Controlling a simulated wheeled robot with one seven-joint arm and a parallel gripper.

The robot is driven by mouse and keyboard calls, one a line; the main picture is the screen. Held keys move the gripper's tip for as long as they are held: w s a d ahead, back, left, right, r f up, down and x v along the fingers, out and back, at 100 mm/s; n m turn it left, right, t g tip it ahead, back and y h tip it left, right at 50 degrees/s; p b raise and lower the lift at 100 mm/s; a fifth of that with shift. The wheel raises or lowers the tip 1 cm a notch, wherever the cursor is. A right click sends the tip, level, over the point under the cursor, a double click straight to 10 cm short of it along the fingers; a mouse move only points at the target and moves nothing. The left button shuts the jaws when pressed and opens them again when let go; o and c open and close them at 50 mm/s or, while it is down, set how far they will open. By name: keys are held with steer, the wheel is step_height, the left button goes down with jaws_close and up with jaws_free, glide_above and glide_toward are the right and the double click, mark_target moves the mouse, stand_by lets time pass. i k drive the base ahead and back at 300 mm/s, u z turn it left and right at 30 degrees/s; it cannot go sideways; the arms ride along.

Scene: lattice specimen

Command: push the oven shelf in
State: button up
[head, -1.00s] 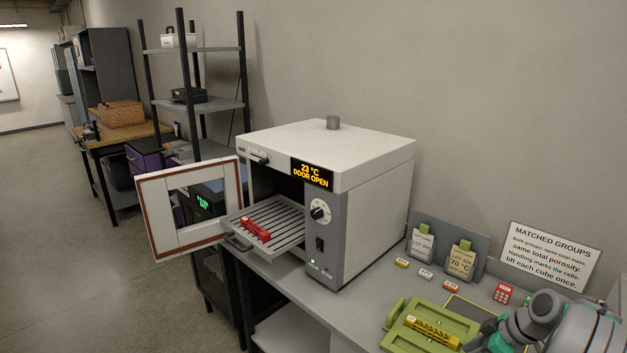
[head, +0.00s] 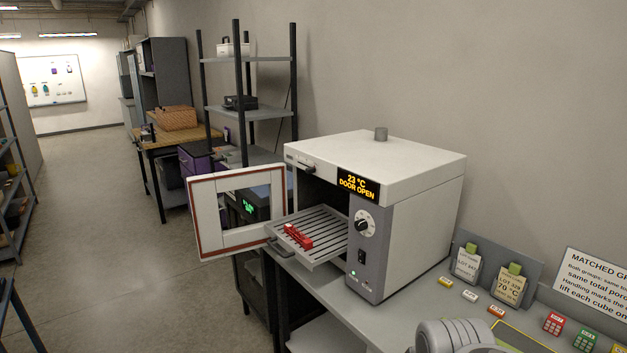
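The oven (head: 412,215) is a white and grey box on the bench, its display reading 23 °C and DOOR OPEN. Its door (head: 210,225), white with a red seal and a window, is swung open to the left. The oven shelf (head: 325,222), a slatted metal rack, sticks out of the cavity toward the front, with a handle (head: 281,249) at its front edge. A red piece (head: 298,236) lies on the shelf. Part of my arm shows at the bottom right; my gripper is out of view.
The grey bench (head: 405,315) runs right from the oven, with small labels, tagged cards (head: 467,263) and coloured cubes (head: 553,323) on it. A shelving rack (head: 250,112) stands behind the door. The floor (head: 120,270) at left is open.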

mark_target(327, 227)
steer(key=u, duration=0.65)
steer(key=i, duration=0.8)
steer(key=u, duration=1.25)
steer(key=i, duration=1.4)
steer(key=u, duration=0.15)
